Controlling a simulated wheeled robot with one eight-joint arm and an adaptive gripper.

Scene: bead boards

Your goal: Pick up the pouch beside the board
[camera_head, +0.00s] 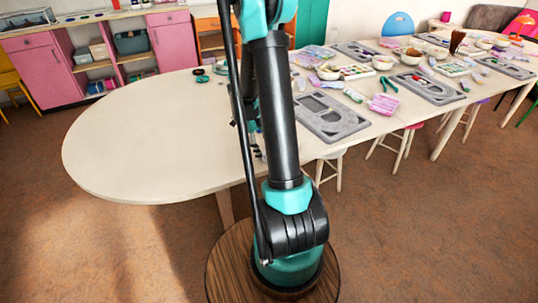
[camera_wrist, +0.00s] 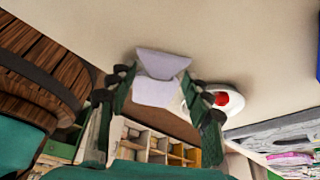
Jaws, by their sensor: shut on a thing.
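A pale lavender pouch (camera_wrist: 155,91) with a flared top shows in the wrist view, between the two dark green fingers of my gripper (camera_wrist: 157,82). My gripper is shut on it. I cannot tell whether the pouch touches the table. In the head view my own arm hides the pouch and most of my gripper. The nearest grey bead board (camera_head: 330,118) lies on the table to the right of my arm. Part of a grey board (camera_wrist: 262,131) shows at the right of the wrist view.
A white bowl with red contents (camera_wrist: 229,101) is close to the right finger. The table's left part (camera_head: 150,140) is clear. Pink cabinets (camera_head: 40,65) stand behind.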

